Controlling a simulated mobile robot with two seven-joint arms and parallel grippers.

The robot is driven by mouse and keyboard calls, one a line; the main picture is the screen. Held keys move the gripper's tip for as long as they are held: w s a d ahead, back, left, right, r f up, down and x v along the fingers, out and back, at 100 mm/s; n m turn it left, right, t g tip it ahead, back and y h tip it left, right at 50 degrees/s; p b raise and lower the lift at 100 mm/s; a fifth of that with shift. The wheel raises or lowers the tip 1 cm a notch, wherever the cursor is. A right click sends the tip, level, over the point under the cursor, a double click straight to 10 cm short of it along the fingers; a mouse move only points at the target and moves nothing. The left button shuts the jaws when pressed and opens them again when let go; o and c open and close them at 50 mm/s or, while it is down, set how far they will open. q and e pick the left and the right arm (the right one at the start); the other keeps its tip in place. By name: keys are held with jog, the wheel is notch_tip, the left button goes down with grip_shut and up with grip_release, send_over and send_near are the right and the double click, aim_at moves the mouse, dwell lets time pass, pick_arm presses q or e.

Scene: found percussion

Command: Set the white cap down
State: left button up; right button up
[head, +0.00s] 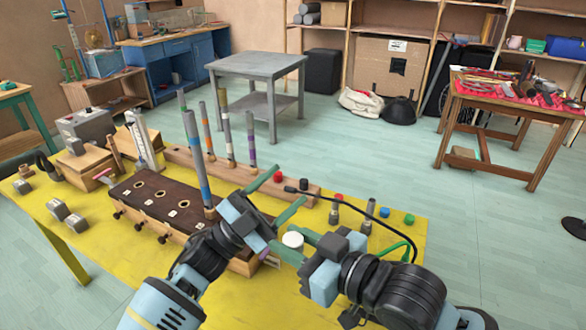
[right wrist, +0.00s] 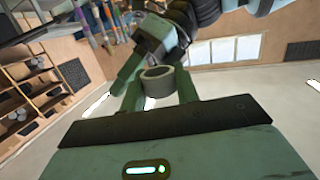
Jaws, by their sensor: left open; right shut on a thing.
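The white cap (head: 293,240) is between the fingers of my right gripper (head: 292,246), near the front of the yellow table (head: 400,240). In the right wrist view the cap (right wrist: 158,82) looks like a short grey-white cylinder gripped between two green fingers. The gap between cap and table cannot be judged. My left gripper (head: 279,197) is open and empty, above and behind the cap, with its green fingers spread. Part of it also shows beyond the cap in the right wrist view.
A dark-topped wooden block with holes (head: 158,198) lies left of my arms. Red (head: 338,197), blue (head: 384,212) and green (head: 409,219) caps sit at the right. A black cable arcs near my right gripper.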

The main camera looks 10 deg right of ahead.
pick_arm(q)
jog(key=s+d+r+m+g+y, duration=0.9)
jog(key=s+r+m+g+y, duration=0.25)
jog(key=m+g, duration=0.55)
jog(key=m+t+y, duration=0.4)
jog(key=t+y, duration=0.7)
jog(key=y, duration=0.2)
send_over(292, 238)
jog(key=shift+h, duration=0.25)
jog(key=shift+f, duration=6.25)
